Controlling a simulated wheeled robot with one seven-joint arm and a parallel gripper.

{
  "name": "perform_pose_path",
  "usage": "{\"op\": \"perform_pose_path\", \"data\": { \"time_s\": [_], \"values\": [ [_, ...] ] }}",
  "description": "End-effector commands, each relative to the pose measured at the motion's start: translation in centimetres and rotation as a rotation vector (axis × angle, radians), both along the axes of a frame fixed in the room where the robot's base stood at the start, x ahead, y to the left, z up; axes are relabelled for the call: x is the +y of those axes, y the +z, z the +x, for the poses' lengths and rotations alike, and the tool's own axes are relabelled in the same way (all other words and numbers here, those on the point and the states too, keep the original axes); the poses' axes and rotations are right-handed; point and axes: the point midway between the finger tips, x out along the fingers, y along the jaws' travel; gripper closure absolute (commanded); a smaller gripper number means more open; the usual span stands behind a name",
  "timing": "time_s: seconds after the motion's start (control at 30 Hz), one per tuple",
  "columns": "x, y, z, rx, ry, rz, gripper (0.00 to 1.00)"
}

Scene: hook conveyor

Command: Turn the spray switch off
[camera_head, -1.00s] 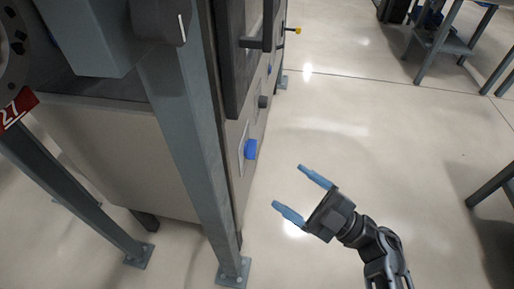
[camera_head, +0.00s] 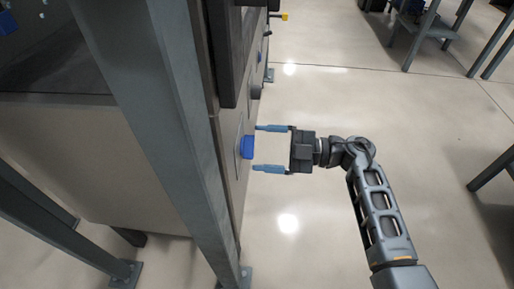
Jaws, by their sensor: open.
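A blue switch knob (camera_head: 247,147) sticks out from a light panel on the side of the grey machine, left of the picture's middle. I take it to be the spray switch; no label can be read. My gripper (camera_head: 262,148) is open and points left at the knob. Its two blue fingers are apart, one on the far side and one on the near side of the knob's level. The fingertips are close to the knob's outer face; I cannot tell whether they touch it. Nothing is between the fingers.
A grey post (camera_head: 178,130) stands just left of the knob. A dark knob (camera_head: 255,91) and a yellow-tipped part (camera_head: 284,16) are farther along the machine side. Open floor (camera_head: 320,225) lies to the right. A table (camera_head: 435,30) stands at the back right.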

Motion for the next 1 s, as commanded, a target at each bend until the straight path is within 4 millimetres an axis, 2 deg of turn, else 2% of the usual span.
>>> {"op": "perform_pose_path", "data": {
  "time_s": [0.2,0.5,1.0],
  "values": [
    [1.9,-0.1,0.3,0.0,0.001,0.0,0.15],
    [2.1,0.0,0.4,0.001,-0.001,0.001,0.15],
    [2.1,0.0,0.4,0.001,-0.001,0.001,0.63]
  ]
}}
